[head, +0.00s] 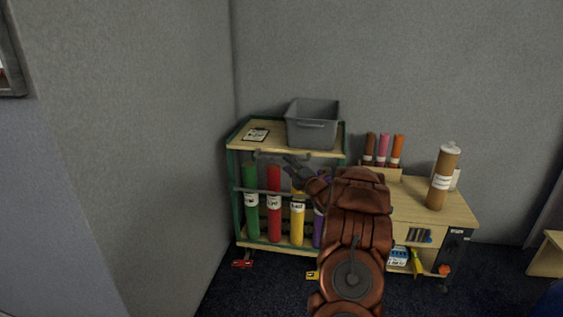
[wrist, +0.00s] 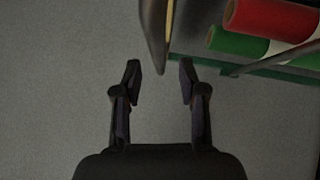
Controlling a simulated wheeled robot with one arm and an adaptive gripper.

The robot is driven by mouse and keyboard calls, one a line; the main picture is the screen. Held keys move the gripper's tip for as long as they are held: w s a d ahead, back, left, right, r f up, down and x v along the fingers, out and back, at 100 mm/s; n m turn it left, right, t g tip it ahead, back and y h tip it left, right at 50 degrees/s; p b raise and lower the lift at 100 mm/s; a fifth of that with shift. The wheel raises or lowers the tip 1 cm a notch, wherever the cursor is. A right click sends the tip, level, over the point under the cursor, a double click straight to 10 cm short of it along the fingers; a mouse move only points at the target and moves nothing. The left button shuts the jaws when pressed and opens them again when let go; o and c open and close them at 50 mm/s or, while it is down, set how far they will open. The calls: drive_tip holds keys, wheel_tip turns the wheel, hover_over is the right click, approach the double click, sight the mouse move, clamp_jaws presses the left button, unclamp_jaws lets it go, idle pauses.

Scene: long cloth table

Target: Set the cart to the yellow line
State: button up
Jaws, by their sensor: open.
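The cart (head: 238,205) has a green frame and a wooden top, and stands against the back wall near the corner. It holds upright rolls in green, red, yellow and purple. My gripper (head: 291,165) is open in front of the cart's upper front, near a grey bar. In the wrist view the open fingers (wrist: 160,78) point at the end of a dark bar or edge (wrist: 155,35), with nothing clearly held. No clear yellow line shows; a small yellow piece (head: 312,275) is low by the cart's base. My arm hides the cart's right side.
A grey bin (head: 313,125) and a clipboard (head: 257,135) are on the cart's top. A wooden bench (head: 455,210) with a brown tube (head: 442,178) stands close on the right. A red piece (head: 242,263) is by the cart's left foot. Dark carpet lies in front.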

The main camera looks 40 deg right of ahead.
drive_tip(key=shift+b+x, duration=0.35)
drive_tip(key=shift+x, duration=2)
drive_tip(key=shift+c, duration=0.2)
clamp_jaws()
